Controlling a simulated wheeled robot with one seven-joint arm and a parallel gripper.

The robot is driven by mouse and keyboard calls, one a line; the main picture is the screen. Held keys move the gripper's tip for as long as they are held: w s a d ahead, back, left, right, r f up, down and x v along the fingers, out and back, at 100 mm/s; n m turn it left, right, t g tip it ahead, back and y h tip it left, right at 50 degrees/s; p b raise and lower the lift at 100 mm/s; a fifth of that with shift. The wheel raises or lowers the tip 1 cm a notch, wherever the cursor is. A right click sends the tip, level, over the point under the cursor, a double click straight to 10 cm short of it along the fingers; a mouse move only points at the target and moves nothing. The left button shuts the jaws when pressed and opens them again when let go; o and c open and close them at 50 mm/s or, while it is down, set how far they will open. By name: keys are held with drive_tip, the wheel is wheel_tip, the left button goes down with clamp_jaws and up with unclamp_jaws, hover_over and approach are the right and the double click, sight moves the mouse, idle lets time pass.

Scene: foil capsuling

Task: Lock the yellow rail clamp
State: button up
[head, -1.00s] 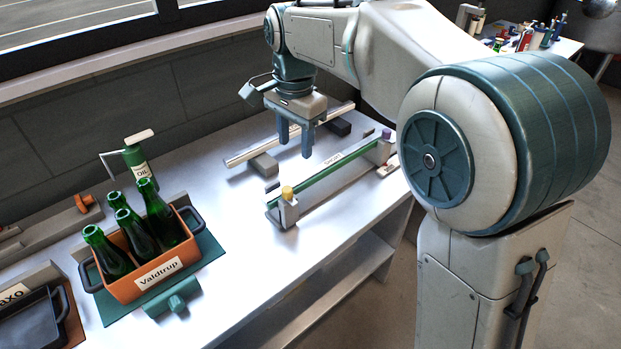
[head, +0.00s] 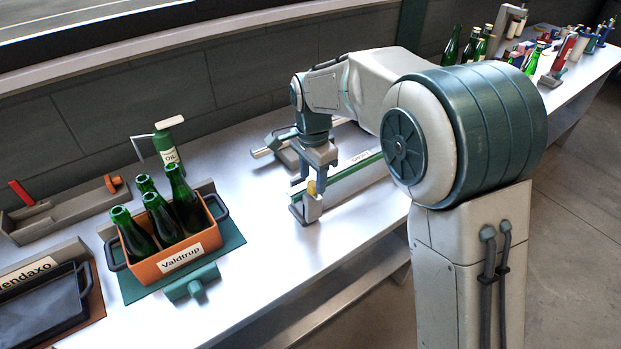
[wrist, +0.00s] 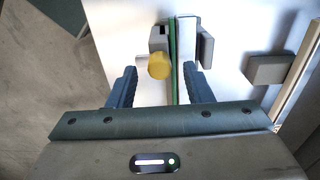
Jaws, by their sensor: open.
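The yellow rail clamp (head: 312,187) is a small yellow knob at the near left end of the rail with the green strip (head: 350,180). In the wrist view the yellow knob (wrist: 160,65) lies ahead of the fingers, between their lines and left of the green strip (wrist: 173,60). My gripper (head: 312,181) is open and points down over that end of the rail. In the wrist view the fingers of my gripper (wrist: 160,88) stand apart, one on each side of the rail. The gap between them is empty of any grip. Contact with the knob cannot be told.
An orange crate (head: 152,267) of green bottles stands on a green mat at the left. A green oil can (head: 166,146) stands behind it. A grey block (wrist: 270,69) lies right of the rail. The bench front between crate and rail is clear.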

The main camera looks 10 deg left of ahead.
drive_tip(key=shift+f, duration=0.8)
